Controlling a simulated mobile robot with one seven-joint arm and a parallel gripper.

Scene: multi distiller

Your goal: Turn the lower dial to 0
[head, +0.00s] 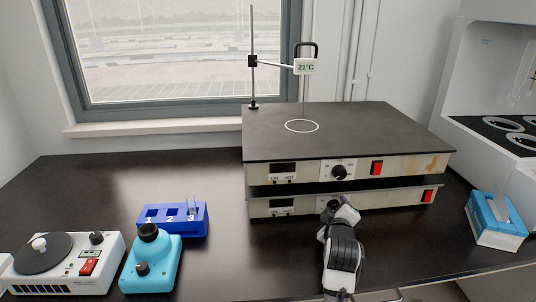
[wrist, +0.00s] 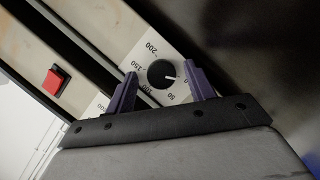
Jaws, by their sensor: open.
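Two hot plates are stacked on the bench. The lower hot plate (head: 385,201) carries the lower dial, largely hidden by my gripper (head: 336,207) in the head view. In the wrist view a round black dial (wrist: 161,73) shows on a white scale marked 0 to 200. Its white pointer line lies at or close to the 0 mark. My gripper (wrist: 161,75) is open, its purple fingers on either side of the dial in the picture; I cannot tell whether they touch it. The upper dial (head: 339,172) sits on the upper hot plate (head: 300,171).
Red switches sit right of the dials on the upper (head: 376,168) and lower (head: 427,196) plates. A blue box (head: 497,220) stands to the right.

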